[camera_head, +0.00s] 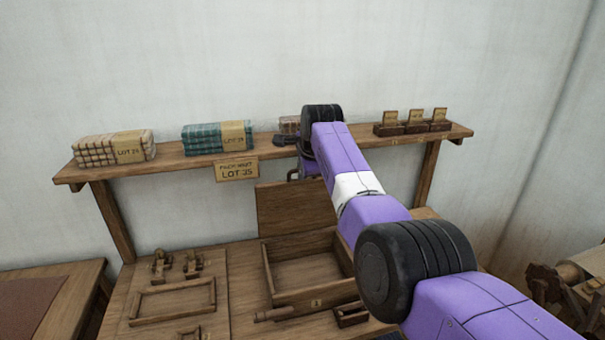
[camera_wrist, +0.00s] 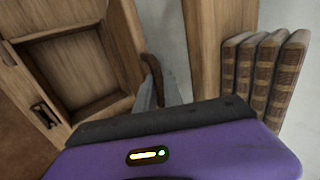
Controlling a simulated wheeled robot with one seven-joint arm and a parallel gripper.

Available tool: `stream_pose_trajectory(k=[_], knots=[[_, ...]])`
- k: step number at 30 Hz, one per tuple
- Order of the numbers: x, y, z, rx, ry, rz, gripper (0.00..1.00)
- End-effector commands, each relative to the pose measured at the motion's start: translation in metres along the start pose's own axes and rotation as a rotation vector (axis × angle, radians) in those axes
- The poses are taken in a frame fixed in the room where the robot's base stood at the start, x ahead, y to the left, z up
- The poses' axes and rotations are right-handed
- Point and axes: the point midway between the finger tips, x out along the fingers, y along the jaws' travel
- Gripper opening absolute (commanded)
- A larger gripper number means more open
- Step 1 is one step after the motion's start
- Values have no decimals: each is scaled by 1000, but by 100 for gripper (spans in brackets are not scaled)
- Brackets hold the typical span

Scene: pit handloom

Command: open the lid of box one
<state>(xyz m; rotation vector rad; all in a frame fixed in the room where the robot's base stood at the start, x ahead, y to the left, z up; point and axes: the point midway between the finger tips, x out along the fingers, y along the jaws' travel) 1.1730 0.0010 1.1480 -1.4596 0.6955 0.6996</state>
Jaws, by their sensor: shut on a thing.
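Box one (camera_head: 315,300) is an open wooden tray-like box with a small numbered tag on its front, standing on the bench. Its lid (camera_head: 285,208) stands up at the back, and the inside looks empty. In the wrist view the box (camera_wrist: 72,32) lies at left and the lid (camera_wrist: 126,42) rises beside it. My gripper (camera_wrist: 160,90) is at the lid's edge, shut on a dark brown curved pull (camera_wrist: 153,68). In the camera_head view my gripper (camera_head: 294,174) is small above the lid, partly hidden by my wrist.
A shelf (camera_head: 170,163) above the bench holds cloth bundles (camera_head: 215,137) and small tagged blocks (camera_head: 412,123). A sign (camera_head: 237,170) reading LOT 35 hangs from its edge. A wooden frame (camera_head: 172,300) and small fittings lie left of the box. A small open holder (camera_head: 351,315) stands at its front.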

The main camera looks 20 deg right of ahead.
Motion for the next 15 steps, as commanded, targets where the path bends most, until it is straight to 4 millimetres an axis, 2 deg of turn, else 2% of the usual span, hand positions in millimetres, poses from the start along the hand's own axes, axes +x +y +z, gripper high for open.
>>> stream_pose_trajectory(k=[11,12,14,15], knots=[[-1,-1,0,-2,0,-3,0],[-1,-1,0,-2,1,-3,20],[0,-1,0,-1,1,-2,31],[0,-1,0,-1,1,-2,33]])
